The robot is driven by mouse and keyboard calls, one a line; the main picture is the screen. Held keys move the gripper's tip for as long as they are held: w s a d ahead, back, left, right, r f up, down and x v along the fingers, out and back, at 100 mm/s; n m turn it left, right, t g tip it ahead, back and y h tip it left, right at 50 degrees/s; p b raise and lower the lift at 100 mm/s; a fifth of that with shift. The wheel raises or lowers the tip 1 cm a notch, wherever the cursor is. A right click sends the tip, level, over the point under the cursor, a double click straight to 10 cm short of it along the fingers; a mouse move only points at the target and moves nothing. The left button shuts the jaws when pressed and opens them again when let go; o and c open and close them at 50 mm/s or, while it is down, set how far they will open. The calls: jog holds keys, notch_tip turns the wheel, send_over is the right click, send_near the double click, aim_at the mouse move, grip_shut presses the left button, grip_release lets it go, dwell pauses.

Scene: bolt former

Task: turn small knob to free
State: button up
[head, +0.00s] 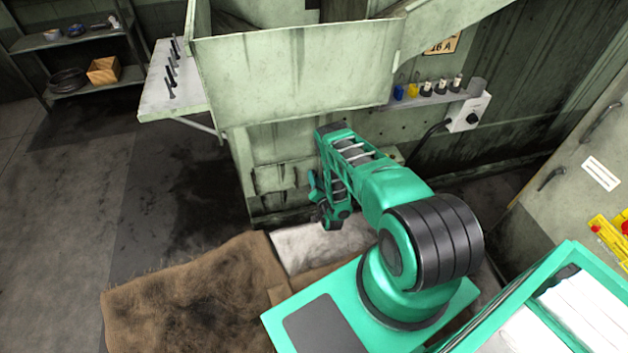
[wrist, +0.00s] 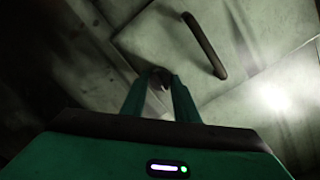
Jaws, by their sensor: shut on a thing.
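My gripper (wrist: 161,86) is shut on a small round knob (wrist: 158,74) on a pale, worn panel (wrist: 150,38) in the wrist view. The two green fingers close in on it from both sides. Most of the knob is hidden between the fingertips and in shadow, so its turned position cannot be told. A dark bar handle (wrist: 205,45) stands on the same panel, just right of the fingers and apart from them. In the head view my arm reaches down to the low front of the green machine (head: 285,150); the fingertips and the knob cannot be made out there.
A side shelf (head: 160,95) with several upright dark bolts juts from the machine's left. A rail (head: 428,98) with small bottles and a switch box (head: 467,112) is at the right. A brown mat (head: 190,295) lies on the floor; the floor at left is clear.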

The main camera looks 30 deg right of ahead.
jog(key=shift+s+f, duration=0.1)
jog(key=shift+f, duration=0.05)
jog(key=o, duration=1.1)
jog(key=shift+c, duration=0.2)
jog(key=f+v, duration=0.1)
jog(key=v, duration=0.9)
jog(key=shift+s+a+r, duration=0.15)
jog(key=shift+s+r, duration=0.15)
jog(key=shift+r, duration=0.25)
